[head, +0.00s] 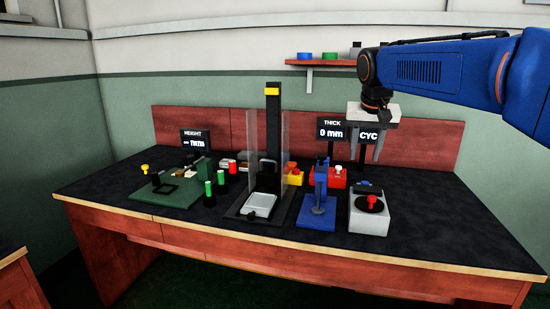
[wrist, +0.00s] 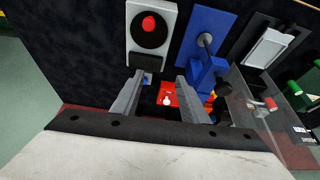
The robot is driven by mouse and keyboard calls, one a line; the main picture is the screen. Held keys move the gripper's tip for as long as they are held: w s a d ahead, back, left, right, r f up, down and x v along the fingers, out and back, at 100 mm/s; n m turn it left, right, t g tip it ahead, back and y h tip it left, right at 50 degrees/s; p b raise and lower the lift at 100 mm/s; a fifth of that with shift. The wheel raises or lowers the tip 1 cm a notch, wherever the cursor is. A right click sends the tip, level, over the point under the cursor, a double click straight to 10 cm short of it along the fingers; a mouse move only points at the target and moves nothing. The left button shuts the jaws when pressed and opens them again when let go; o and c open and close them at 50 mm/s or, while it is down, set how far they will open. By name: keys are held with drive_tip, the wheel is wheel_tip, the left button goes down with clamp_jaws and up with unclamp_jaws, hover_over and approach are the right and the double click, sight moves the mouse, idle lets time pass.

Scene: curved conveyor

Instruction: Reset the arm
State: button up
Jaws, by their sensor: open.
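My blue arm reaches in from the right in the head view, with my gripper (head: 372,140) hanging over the right part of the black workbench (head: 440,236). In the wrist view my gripper (wrist: 160,85) shows two grey fingers set apart, with nothing held between them. Below and beyond the fingers are a grey box with a red knob on a black disc (head: 370,205), a blue press-like device (head: 318,200) and a red box (head: 334,177). The fingertips are apart from all of these.
A tall black stand with a clear shield (head: 273,130) rises mid-bench. Left of it are red and green cylinders (head: 221,180) and a green base plate (head: 168,192). Display signs (head: 331,131) stand at the back. The bench's right end is clear.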

drive_tip(key=s+d+f+n, duration=0.1)
drive_tip(key=s+f, duration=0.6)
drive_tip(key=s, duration=0.4)
drive_tip(key=s+d+f, duration=0.1)
drive_tip(key=s+f, duration=0.7)
drive_tip(key=s, duration=0.4)
drive_tip(key=s+d+f+n+y, duration=0.1)
drive_tip(key=s+f, duration=0.7)
drive_tip(key=s, duration=0.4)
drive_tip(key=shift+s+d+n+t, duration=0.15)
drive_tip(key=shift+d+n+t, duration=0.05)
drive_tip(key=shift+n+t, duration=0.1)
drive_tip(key=shift+r, duration=0.1)
